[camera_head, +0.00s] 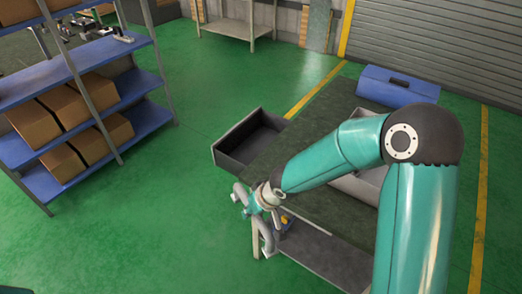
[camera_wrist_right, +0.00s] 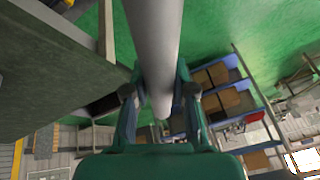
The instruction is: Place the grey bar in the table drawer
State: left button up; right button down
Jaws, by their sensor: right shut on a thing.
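The grey bar (camera_wrist_right: 155,45) is a smooth round cylinder between the fingers of my right gripper (camera_wrist_right: 158,95) in the wrist view. In the head view my right gripper (camera_head: 259,200) is shut on it, beside the near left edge of the dark table (camera_head: 300,125). The bar (camera_head: 268,238) shows partly there, below the gripper. The table drawer (camera_head: 232,155) is pulled out from the table's left side, farther back than the gripper. The visible part of its inside is dark and looks empty. My left gripper is not in view.
A blue shelf rack (camera_head: 150,82) with cardboard boxes stands at the left. A blue toolbox (camera_head: 398,88) is at the table's far end. A lower shelf (camera_head: 330,258) lies below the tabletop. The green floor left of the drawer is clear.

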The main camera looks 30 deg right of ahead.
aim_at(259, 152)
jog(key=i, duration=4.9)
jog(key=z, duration=1.05)
jog(key=i, duration=0.65)
jog(key=z, duration=1.4)
